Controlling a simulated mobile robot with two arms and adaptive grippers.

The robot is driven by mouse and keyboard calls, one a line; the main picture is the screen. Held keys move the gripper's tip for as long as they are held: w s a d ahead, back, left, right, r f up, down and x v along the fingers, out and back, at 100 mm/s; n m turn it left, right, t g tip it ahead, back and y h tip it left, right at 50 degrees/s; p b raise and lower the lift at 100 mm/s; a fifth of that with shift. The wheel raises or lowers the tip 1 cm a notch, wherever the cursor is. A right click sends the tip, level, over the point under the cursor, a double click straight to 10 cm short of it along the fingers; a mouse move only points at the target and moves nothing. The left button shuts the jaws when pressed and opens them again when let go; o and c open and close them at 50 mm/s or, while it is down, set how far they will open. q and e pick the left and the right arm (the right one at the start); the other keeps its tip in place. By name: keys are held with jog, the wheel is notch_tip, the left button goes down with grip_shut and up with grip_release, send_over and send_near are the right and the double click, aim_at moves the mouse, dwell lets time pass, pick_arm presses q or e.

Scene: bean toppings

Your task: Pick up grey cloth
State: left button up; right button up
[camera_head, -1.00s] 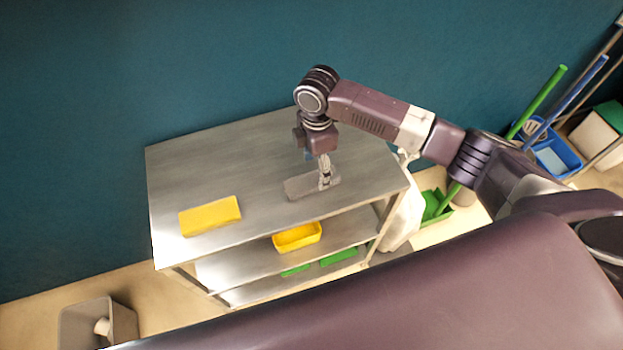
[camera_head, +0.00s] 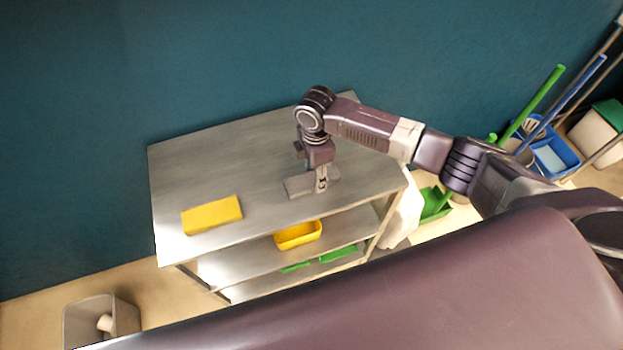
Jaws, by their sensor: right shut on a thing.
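The grey cloth (camera_head: 299,187) is a flat, folded rectangle on the steel table's top shelf (camera_head: 255,160), right of the middle and near the front edge. My right gripper (camera_head: 322,188) points down over the right part of the cloth and is shut on it. The gripper hides part of the cloth. I cannot tell whether the cloth is lifted off the surface. My left gripper does not show.
A yellow cloth (camera_head: 212,215) lies on the table's left front. A yellow tub (camera_head: 298,235) and green items (camera_head: 338,254) sit on lower shelves. A grey bin (camera_head: 85,322) stands at bottom left. Mops and a blue bucket (camera_head: 553,157) stand at right.

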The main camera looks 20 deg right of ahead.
aim_at(315, 177)
notch_tip(315, 177, up, 20)
jog(key=b, duration=0.3)
jog(key=shift+b, duration=0.3)
jog(key=o, duration=0.4)
jog(key=shift+c, duration=1.4)
